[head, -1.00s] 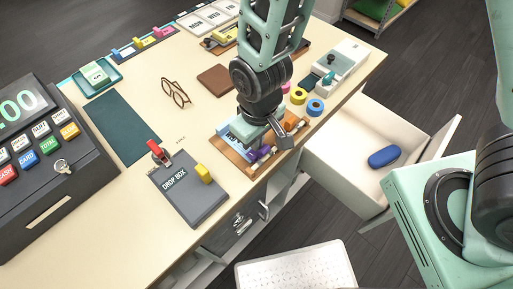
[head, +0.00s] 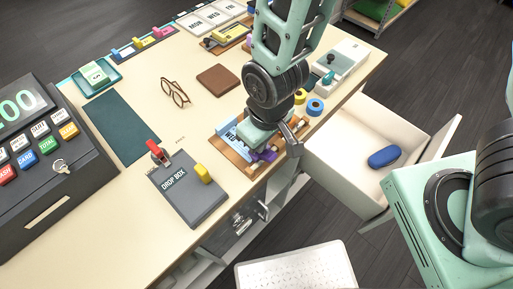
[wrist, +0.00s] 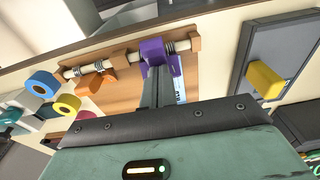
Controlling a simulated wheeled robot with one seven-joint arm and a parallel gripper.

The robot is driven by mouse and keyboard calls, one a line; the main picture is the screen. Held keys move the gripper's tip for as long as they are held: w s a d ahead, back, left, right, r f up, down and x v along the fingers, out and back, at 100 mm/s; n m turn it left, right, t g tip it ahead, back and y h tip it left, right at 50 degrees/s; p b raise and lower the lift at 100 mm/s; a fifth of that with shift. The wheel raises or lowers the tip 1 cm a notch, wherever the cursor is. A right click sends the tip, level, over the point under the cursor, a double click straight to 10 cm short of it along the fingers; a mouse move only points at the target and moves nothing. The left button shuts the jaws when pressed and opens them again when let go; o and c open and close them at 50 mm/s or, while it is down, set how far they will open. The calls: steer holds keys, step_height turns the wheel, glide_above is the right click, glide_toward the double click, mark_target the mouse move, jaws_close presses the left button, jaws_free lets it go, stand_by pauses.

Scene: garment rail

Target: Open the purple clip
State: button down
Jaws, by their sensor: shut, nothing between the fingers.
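The purple clip (wrist: 153,50) sits on a pale rod on a wooden board, at top centre in the wrist view. My gripper (wrist: 158,74) is shut and empty. Its fingertips are right at the clip's near side; I cannot tell whether they touch it. An orange clip (wrist: 107,80) hangs on the same rod to the left, apart from the fingers. In the head view the purple clip (head: 268,155) shows just below my gripper's body, and my fingertips are hidden there.
A dark drop box (head: 190,190) with a yellow part (head: 203,173) lies to the left. Tape rolls (head: 315,107) and a small dispenser stand to the right. An open drawer (head: 345,150) holding a blue object (head: 384,157) juts out beside the board.

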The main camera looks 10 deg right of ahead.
steer(key=s+d+f+g+h, duration=0.1)
steer(key=s+d+f, duration=0.15)
steer(key=s, duration=0.25)
step_height(320, 180, up, 10)
steer(key=p, duration=0.9)
steer(key=shift+w+d, duration=0.2)
steer(key=shift+d, duration=0.1)
steer(key=shift+r, duration=0.1)
stand_by(0.5)
